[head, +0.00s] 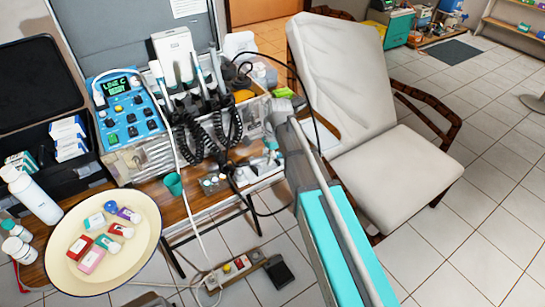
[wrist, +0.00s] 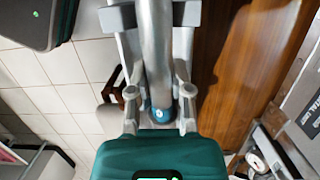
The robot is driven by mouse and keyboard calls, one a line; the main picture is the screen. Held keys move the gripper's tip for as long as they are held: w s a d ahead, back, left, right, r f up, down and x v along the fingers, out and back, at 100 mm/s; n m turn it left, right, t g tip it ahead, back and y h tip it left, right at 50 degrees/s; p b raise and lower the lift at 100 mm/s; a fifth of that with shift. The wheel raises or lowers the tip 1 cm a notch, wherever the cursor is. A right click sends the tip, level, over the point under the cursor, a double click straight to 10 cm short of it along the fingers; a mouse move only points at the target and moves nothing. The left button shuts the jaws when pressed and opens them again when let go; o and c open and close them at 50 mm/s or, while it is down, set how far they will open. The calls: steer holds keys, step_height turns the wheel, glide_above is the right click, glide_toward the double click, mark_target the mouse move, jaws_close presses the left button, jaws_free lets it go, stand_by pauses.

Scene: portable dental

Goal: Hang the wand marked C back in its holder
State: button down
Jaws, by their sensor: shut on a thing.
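My gripper (wrist: 159,108) is shut on a grey metal wand (wrist: 156,50) in the wrist view. The wand runs between the two fingers and has a blue band with a small white mark at its near end; I cannot read a letter on it. In the head view the blue dental unit (head: 127,112) stands on the table with a lit green display showing a C. Several wands (head: 197,72) stand upright in a row at its right side, with coiled black hoses below. My arm covers part of the area right of the unit, and the holder's empty place cannot be made out.
A cream tray (head: 148,262) with small boxes and bottles is at the lower left. A green cup (head: 173,183) stands in front of the unit. A white padded chair (head: 395,168) is beside my arm. A power strip (head: 236,268) lies on the tiled floor.

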steer(key=shift+r, duration=0.1)
steer(key=shift+s+a+p+v, duration=0.2)
steer(key=shift+p+v, duration=1)
steer(key=shift+p, duration=0.05)
steer(key=shift+s+a+p+v, duration=0.15)
steer(key=shift+a+p+v, duration=0.05)
steer(key=shift+p+v, duration=1)
steer(key=shift+s+a+p+v, duration=0.2)
steer(key=shift+p+v, duration=0.95)
steer(key=shift+p, duration=0.15)
steer(key=shift+r, duration=0.3)
